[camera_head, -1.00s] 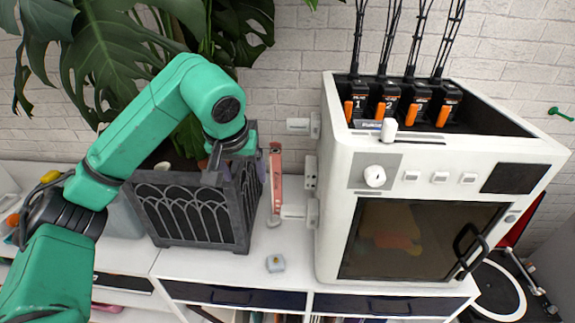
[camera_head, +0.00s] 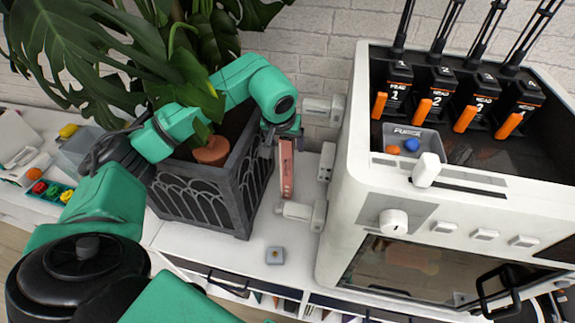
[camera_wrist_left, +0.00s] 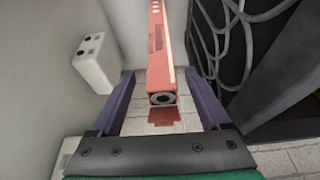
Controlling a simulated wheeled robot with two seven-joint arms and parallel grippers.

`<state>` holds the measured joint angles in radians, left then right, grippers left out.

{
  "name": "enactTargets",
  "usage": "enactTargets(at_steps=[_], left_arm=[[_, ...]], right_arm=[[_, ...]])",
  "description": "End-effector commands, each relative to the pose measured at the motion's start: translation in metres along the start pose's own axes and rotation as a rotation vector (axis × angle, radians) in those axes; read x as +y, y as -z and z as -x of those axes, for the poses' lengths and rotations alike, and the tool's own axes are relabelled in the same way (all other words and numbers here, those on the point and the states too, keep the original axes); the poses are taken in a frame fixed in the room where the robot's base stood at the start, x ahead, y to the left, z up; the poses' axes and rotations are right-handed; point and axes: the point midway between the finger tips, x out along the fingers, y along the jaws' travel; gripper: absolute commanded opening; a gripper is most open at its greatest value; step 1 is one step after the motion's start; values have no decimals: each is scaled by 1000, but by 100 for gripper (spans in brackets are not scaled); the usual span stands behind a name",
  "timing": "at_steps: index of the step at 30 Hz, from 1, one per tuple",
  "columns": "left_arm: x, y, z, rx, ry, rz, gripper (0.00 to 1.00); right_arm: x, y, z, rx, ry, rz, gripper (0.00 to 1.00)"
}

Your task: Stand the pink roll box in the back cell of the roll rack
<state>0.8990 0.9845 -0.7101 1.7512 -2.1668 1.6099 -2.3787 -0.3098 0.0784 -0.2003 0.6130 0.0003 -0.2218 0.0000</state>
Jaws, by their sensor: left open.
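The pink roll box (camera_head: 286,168) is a long, narrow box in the gap between the dark planter and the white printer. It looks upright. In the left wrist view the pink roll box (camera_wrist_left: 159,50) has its dark round core end towards the camera. My left gripper (camera_head: 275,138) is beside the box's upper end in the head view. In the wrist view the left gripper (camera_wrist_left: 160,78) is open, with one finger on each side of the box and gaps showing. I cannot make out a roll rack. My right gripper is not in view.
The planter (camera_head: 205,200) stands close on the left, the white printer (camera_head: 345,235) close on the right. White blocks (camera_head: 297,211) stick out from the printer's side into the gap.

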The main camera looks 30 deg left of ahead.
Motion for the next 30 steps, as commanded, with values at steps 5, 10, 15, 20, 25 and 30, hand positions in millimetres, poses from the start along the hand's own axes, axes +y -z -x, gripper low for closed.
enactTargets(at_steps=[5, 10, 15, 20, 25, 30], left_arm=[[-1, 5, -30, -7, -1, 0, 80], [-2, 4, -44, -1, 1, -1, 80], [-2, 4, -44, -1, 1, -1, 61], [-2, 4, -44, -1, 1, -1, 0], [-2, 5, -43, 0, 1, 0, 0], [-2, 5, -43, 0, 0, 0, 0]], right_arm=[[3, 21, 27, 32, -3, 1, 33], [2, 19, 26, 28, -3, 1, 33], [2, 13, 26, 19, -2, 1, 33], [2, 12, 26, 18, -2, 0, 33], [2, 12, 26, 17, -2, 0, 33], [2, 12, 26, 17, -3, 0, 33]])
